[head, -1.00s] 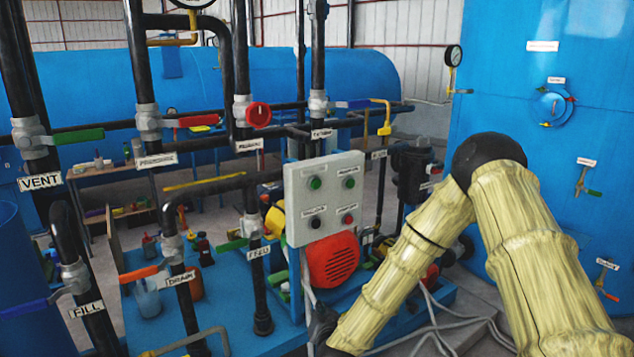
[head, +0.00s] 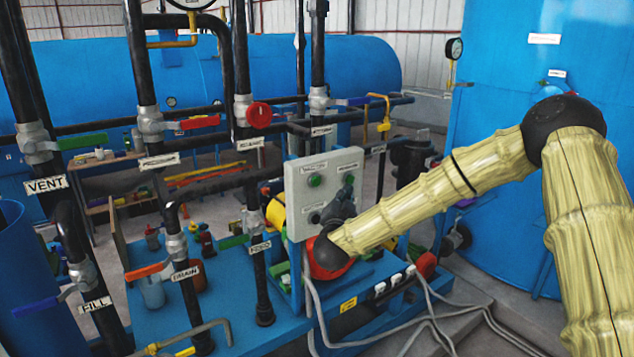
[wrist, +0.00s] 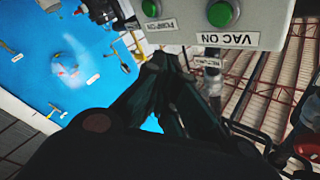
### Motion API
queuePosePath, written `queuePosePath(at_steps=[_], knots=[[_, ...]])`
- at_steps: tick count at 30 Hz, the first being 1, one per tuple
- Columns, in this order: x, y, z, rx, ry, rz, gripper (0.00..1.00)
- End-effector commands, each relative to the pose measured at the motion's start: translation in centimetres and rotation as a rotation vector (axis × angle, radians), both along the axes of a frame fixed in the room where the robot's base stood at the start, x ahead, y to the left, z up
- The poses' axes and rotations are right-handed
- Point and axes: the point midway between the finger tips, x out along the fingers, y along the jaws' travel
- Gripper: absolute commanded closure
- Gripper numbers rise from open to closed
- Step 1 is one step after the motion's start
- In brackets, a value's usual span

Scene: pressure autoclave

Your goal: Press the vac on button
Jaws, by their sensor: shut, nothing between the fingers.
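The grey control panel (head: 296,200) stands in the middle of the head view. The green VAC ON button (wrist: 222,13) is at the top right of the wrist view, above its label (wrist: 222,39), which appears upside down. In the head view the upper-left green button (head: 315,181) is unobstructed. My gripper (wrist: 163,62) is shut and empty, its tips below and left of the VAC ON button in the wrist view. In the head view my dark gripper (head: 346,188) is in front of the panel's right half, partly hiding buttons there. Contact with the panel cannot be told.
The green PUMP ON button (wrist: 150,8) sits beside VAC ON. Black pipes with valves, including a red round handle (head: 259,115), stand left of the panel. A red motor cover (head: 325,262) is below it. A blue tank (head: 500,150) stands at right.

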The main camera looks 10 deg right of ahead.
Motion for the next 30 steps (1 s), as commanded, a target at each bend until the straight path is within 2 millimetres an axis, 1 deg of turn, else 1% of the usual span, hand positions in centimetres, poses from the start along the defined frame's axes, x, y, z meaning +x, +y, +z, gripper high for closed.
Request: queuePosePath(at_steps=[6,11,30], knots=[[0.1,0.1,-0.1,-0.001,0.001,0.002,1.0],[0.8,0.4,-0.1,-0.001,0.002,0.003,1.0],[7.1,2.7,-0.2,-0.001,0.0,0.002,1.0]])
